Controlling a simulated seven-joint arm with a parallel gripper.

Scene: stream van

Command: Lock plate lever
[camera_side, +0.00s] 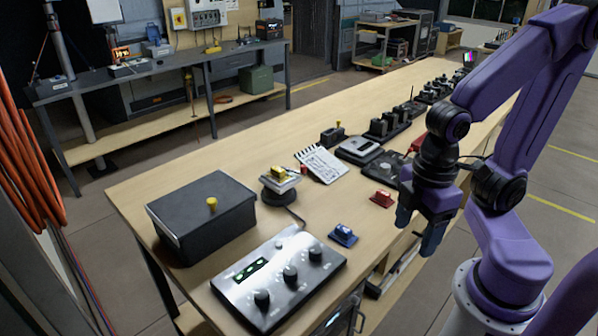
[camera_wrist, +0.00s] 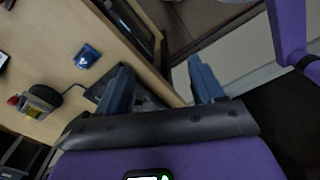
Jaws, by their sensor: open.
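A small mount (camera_side: 280,183) with a round black base, a light flat plate and a yellow block on top stands mid-bench. A small red part (camera_side: 304,170) shows beside it; I cannot tell whether this is the plate lever. The mount also shows at the left of the wrist view (camera_wrist: 42,100), with a red knob (camera_wrist: 13,100) at its side. My gripper (camera_side: 418,228) is open and empty, pointing down near the bench's right edge, well right of the mount. Its two blue fingers stand apart in the wrist view (camera_wrist: 158,72).
A blue clip-like piece (camera_side: 343,236) and a red one (camera_side: 382,199) lie between mount and gripper. A black box with a yellow knob (camera_side: 203,216) and a silver control panel (camera_side: 280,278) stand near the front. A notepad (camera_side: 323,163) and several devices line the bench behind.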

